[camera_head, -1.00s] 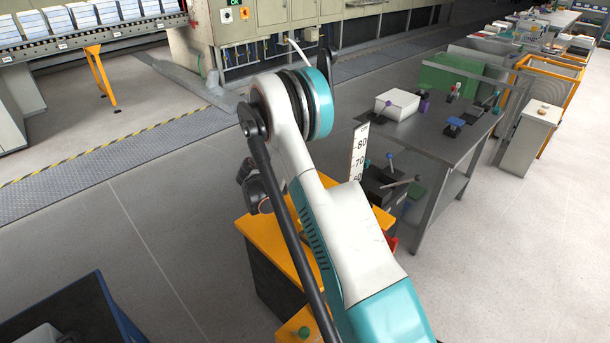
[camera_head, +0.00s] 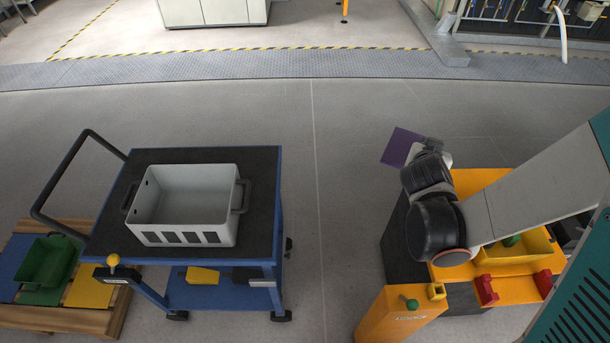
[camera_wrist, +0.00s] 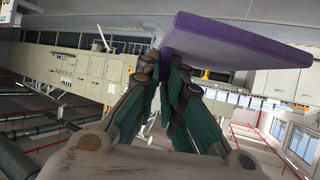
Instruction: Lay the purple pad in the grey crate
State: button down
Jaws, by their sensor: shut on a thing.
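The purple pad (camera_head: 402,147) is held out past my wrist, above the floor to the right of the cart. In the wrist view the pad (camera_wrist: 235,42) is a flat slab, and my gripper (camera_wrist: 172,62) is shut on its near left edge. In the head view my gripper (camera_head: 431,146) is small and partly hidden by my wrist. The grey crate (camera_head: 188,239) stands open on top of the blue cart, left of the pad and apart from it. Its visible inside is empty.
The blue cart (camera_head: 262,165) has a dark top and a push handle (camera_head: 60,170) at its left. A pallet with a green bin (camera_head: 46,270) is at the lower left. An orange stand (camera_head: 480,180) is under my arm. Bare floor lies between the cart and stand.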

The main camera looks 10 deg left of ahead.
aim_at(188, 215)
jog(key=k+j+z, duration=0.2)
jog(key=j+z, duration=0.25)
jog(key=k+j+z, duration=0.2)
jog(key=z, duration=0.3)
jog(key=k+j+z, duration=0.1)
jog(key=k+j, duration=0.65)
jog(key=k, duration=0.15)
jog(key=k+j+z, duration=0.15)
jog(key=k+j, duration=0.55)
jog(key=k, duration=0.25)
jog(key=j+z, duration=0.05)
